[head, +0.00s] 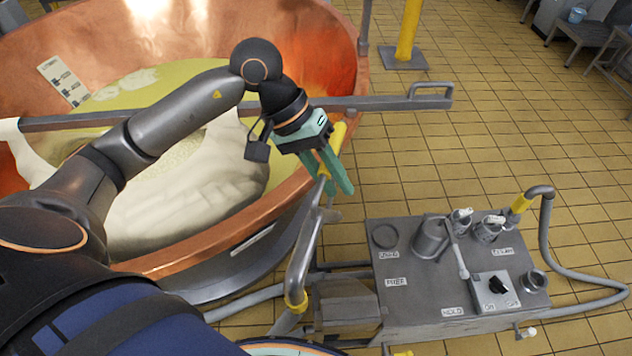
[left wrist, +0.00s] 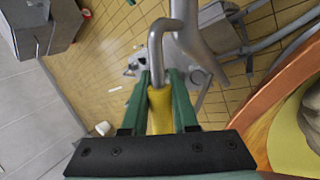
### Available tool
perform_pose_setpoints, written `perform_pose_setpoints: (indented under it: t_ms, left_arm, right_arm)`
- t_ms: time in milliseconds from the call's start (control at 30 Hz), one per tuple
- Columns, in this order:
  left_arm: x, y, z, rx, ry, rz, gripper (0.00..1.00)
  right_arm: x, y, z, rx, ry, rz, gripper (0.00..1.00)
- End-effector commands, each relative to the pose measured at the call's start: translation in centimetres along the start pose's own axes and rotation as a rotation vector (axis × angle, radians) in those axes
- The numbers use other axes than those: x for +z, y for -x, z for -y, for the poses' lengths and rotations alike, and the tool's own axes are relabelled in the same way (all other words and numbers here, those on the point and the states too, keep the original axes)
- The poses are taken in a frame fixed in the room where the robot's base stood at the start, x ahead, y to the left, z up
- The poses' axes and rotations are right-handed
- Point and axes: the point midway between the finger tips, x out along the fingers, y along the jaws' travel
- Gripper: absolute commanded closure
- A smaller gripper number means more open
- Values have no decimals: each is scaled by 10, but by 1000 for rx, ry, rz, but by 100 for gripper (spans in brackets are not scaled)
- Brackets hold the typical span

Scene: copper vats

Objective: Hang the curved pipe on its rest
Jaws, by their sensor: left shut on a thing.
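My left gripper (head: 332,176) has green fingers and is shut on the yellow grip of the curved pipe, beside the copper vat's right rim. In the left wrist view the yellow grip (left wrist: 161,110) lies between the fingers (left wrist: 160,78). The grey curved pipe (left wrist: 157,48) bends in a hook beyond the fingertips. In the head view the grey pipework (head: 303,250) runs down below the gripper. I cannot tell where the held pipe ends and the thicker pipe behind it begins. I cannot clearly make out the rest. My right gripper is not in view.
A large copper vat (head: 232,235) holding pale curd fills the left. A grey metal box (head: 420,305) with cups, a switch and labels stands at lower right. A hose (head: 590,282) loops from its right side. A grey bar (head: 395,102) crosses the vat.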

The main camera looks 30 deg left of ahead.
Motion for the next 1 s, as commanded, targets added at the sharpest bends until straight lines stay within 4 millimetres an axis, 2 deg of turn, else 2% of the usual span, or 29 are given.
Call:
perform_pose_setpoints:
  t_ms: [33, 100, 500, 733, 1000]
  left_arm:
    - [2, 1, -14, 11, 23, -13, 100]
    - [5, 1, -27, 12, 75, -27, 100]
    - [23, 4, -92, 52, 345, -118, 100]
    - [29, 6, -107, 71, 423, -144, 100]
    - [27, -1, -103, 75, 440, -144, 100]
  right_arm:
    - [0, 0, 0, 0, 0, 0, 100]
    - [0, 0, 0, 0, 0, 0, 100]
    - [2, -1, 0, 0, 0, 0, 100]
    - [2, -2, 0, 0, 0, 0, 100]
    - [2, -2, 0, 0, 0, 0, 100]
